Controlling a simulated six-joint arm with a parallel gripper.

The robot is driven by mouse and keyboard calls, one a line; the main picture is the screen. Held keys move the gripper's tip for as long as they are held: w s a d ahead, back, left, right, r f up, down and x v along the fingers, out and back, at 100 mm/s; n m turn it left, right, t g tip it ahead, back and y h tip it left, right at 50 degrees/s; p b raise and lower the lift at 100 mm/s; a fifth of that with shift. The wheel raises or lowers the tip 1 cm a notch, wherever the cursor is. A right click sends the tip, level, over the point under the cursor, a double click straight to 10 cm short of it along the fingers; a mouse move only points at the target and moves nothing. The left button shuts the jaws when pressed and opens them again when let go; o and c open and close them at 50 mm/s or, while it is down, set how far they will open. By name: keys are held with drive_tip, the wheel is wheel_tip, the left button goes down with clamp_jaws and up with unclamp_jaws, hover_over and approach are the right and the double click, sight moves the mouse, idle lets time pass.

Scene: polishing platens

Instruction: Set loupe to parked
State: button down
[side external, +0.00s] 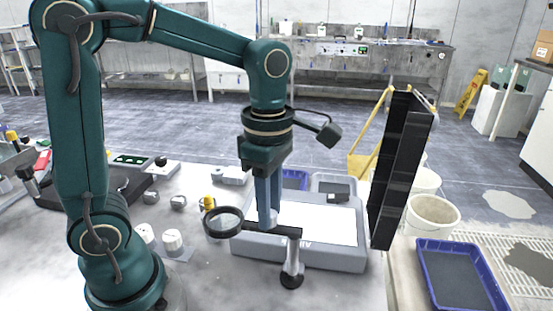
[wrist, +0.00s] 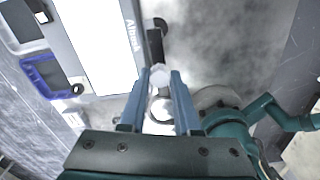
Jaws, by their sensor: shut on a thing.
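The loupe has a round dark-rimmed lens (side external: 223,222) on a black arm (side external: 272,230), carried by a silver post (side external: 291,262) on a dark round foot. The arm lies level, with the lens left of the post and in front of the white-topped grey box (side external: 345,225). My gripper (side external: 268,222) points down and is shut on the loupe between its lens and post. In the wrist view, a pale small part (wrist: 159,78) sits between my fingertips, and the black arm (wrist: 155,48) runs beyond them. The fingers hide the exact contact.
White knobs (side external: 173,240) and small grey pieces stand left of the lens. A tall black panel (side external: 400,170) rises at the right of the box. A blue tray (side external: 460,275) lies at the right, with a white bucket (side external: 433,215) behind it. The bench front is clear.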

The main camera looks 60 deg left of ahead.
drive_tip(key=shift+r, duration=0.1)
drive_tip(key=c, duration=0.6)
unclamp_jaws()
drive_tip(key=shift+r, duration=2.5)
